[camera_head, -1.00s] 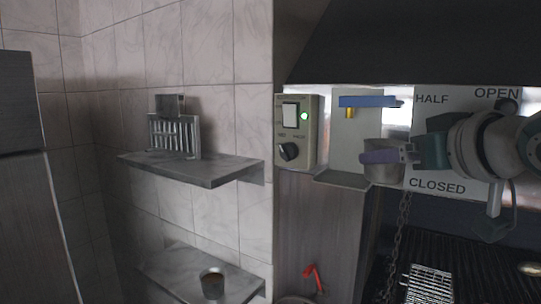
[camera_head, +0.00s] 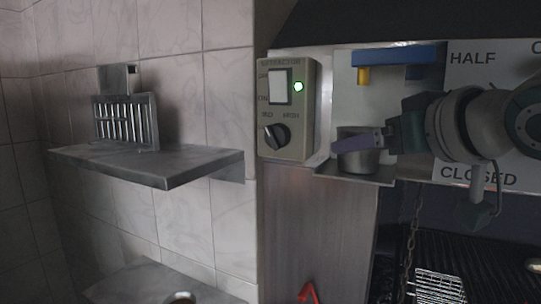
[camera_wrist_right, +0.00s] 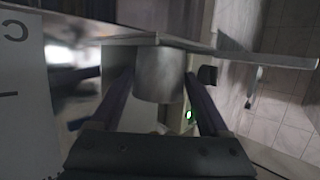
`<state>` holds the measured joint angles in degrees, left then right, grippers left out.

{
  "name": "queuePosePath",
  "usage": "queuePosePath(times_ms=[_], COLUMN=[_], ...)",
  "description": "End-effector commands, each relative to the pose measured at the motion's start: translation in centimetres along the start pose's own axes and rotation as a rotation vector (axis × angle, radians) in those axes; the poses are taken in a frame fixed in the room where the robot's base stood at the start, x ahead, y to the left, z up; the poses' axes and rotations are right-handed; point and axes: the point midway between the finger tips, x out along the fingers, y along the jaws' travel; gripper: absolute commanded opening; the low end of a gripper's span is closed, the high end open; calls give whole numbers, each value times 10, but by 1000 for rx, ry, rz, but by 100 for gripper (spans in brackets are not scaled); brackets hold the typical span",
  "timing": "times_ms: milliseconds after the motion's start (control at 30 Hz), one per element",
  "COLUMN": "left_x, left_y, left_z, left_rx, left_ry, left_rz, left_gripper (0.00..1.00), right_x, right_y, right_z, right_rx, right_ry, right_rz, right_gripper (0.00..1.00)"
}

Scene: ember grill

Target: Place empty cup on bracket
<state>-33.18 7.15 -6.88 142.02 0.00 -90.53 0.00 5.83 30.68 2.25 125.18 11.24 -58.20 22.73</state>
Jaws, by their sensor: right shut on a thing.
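The grey metal cup (camera_head: 358,161) is upright between the purple fingers of my right gripper (camera_head: 362,144), which is shut on it. The bracket (camera_head: 350,178) is a thin metal ledge below a light back plate. The cup's base is at the ledge, in touch with it or very close; I cannot tell which. In the right wrist view the cup (camera_wrist_right: 158,76) sits between both fingers, one end against the edge of the bracket (camera_wrist_right: 140,40). The inside of the cup is hidden. My left gripper is not in view.
A blue lever (camera_head: 398,55) with a yellow spout (camera_head: 363,75) is above the cup. A control box (camera_head: 287,108) with a green light stands left of the bracket. A wall shelf (camera_head: 150,163) holds a slotted rack (camera_head: 126,122). A chain (camera_head: 411,240) hangs beside the dark grill.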

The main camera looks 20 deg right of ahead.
Motion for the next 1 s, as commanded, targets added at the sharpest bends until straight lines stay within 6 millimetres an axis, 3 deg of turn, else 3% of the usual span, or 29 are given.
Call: queuePosePath(times_ms=[333, 367, 533, 867, 1000], left_x=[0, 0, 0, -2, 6], left_y=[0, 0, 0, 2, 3], left_z=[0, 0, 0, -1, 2], left_rx=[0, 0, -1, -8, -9], left_ry=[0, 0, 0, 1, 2], left_rz=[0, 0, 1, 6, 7], left_gripper=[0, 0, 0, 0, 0], right_x=[1, 1, 1, -2, -17], right_y=[0, 0, 0, 0, 0], right_z=[2, 2, 2, -2, 0], right_rx=[0, 0, 0, 0, 1], right_ry=[0, 0, 0, 2, 3], right_rz=[1, 1, 1, 0, 0], right_gripper=[14, 81, 100, 100, 100])
